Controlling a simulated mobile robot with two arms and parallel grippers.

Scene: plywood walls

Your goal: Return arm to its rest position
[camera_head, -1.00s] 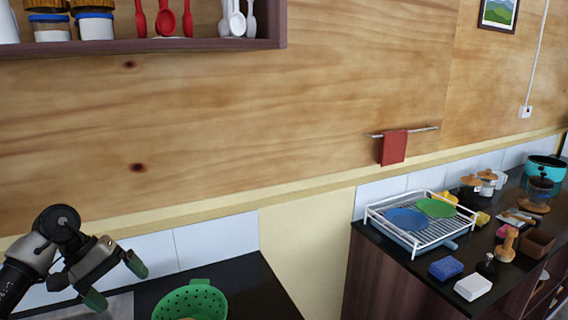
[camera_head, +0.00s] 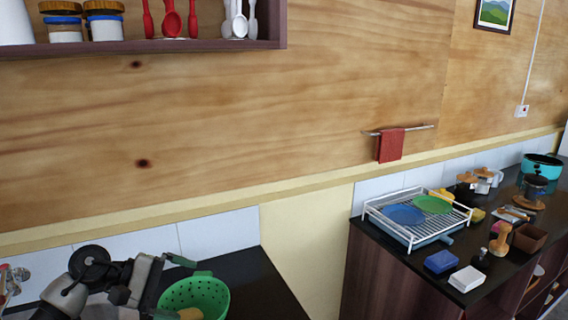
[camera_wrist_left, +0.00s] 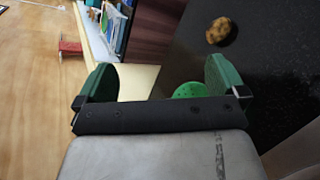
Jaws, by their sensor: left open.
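My left arm reaches in at the lower left of the head view. Its gripper (camera_head: 176,289) has green-tipped fingers spread apart with nothing between them. It overlaps the left side of a green colander (camera_head: 207,294) in the picture; I cannot tell whether they touch. My right gripper is not in view.
A dark counter (camera_head: 262,292) lies under the colander. A wall shelf (camera_head: 200,46) hangs above. A brown lumpy item (camera_wrist_left: 221,30) lies on the dark surface in the wrist view. Right of a gap, another counter holds a dish rack (camera_head: 387,228) with plates.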

